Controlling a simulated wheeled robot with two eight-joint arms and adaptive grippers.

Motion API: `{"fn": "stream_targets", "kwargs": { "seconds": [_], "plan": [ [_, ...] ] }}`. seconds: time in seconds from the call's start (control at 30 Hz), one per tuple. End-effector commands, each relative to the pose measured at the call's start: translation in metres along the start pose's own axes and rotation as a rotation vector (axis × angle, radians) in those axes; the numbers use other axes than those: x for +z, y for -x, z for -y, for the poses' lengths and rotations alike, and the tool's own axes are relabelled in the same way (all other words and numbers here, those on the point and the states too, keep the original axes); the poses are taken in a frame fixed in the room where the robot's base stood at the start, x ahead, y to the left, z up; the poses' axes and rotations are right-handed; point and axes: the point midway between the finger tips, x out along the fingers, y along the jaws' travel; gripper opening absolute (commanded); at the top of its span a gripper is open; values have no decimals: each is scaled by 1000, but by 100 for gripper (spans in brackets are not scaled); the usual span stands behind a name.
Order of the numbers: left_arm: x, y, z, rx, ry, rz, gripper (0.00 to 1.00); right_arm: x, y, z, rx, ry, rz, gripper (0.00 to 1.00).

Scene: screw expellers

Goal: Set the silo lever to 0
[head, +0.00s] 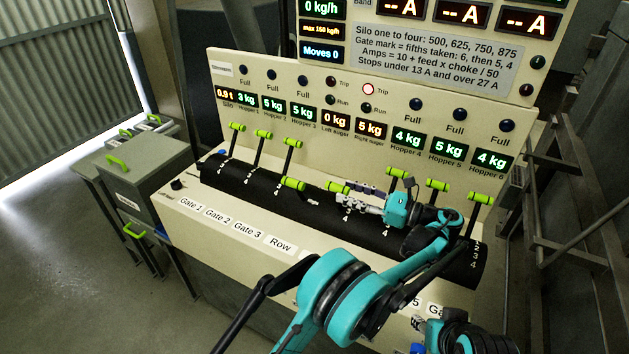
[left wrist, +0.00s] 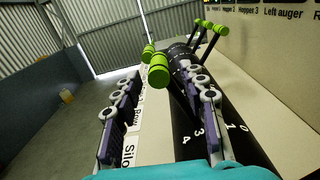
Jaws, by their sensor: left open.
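The silo lever's green grip (head: 338,187) stands tilted toward the front of the black drum, among the middle levers. In the left wrist view the same grip (left wrist: 158,76) is close, and its dark stem runs down to the drum near the 3 and 4 marks; the 0 mark lies farther right. My left gripper (head: 361,203) is open just right of the lever. In the left wrist view its two fingers (left wrist: 162,84) stand either side of the grip, apart from each other. Parts of my right arm show at the bottom right edge; its jaws are not clear.
The row lever's grip (head: 292,183) is close by on the left, tilted forward too. Gate levers stand upright on both sides, such as one grip (head: 397,173) just right of my left gripper. The display panel (head: 345,85) rises behind.

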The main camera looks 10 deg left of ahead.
Motion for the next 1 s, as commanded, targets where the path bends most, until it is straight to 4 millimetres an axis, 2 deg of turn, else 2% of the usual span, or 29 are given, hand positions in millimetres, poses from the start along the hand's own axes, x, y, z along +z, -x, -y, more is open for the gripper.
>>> {"fn": "stream_targets", "kwargs": {
  "seconds": [0.43,0.6,0.83,0.87,1.0],
  "plan": [
    [-2,-65,0,3,0,0,42,11,-15,0,0,0,0,40],
    [-1,-76,0,1,1,0,42,12,-17,0,0,0,0,40],
    [0,-76,0,1,1,-1,42,12,-17,0,0,0,0,40],
    [0,-76,0,1,1,-1,39,12,-17,0,0,0,0,40],
    [0,-76,0,1,1,-1,2,12,-17,0,0,0,0,40]
  ]
}}
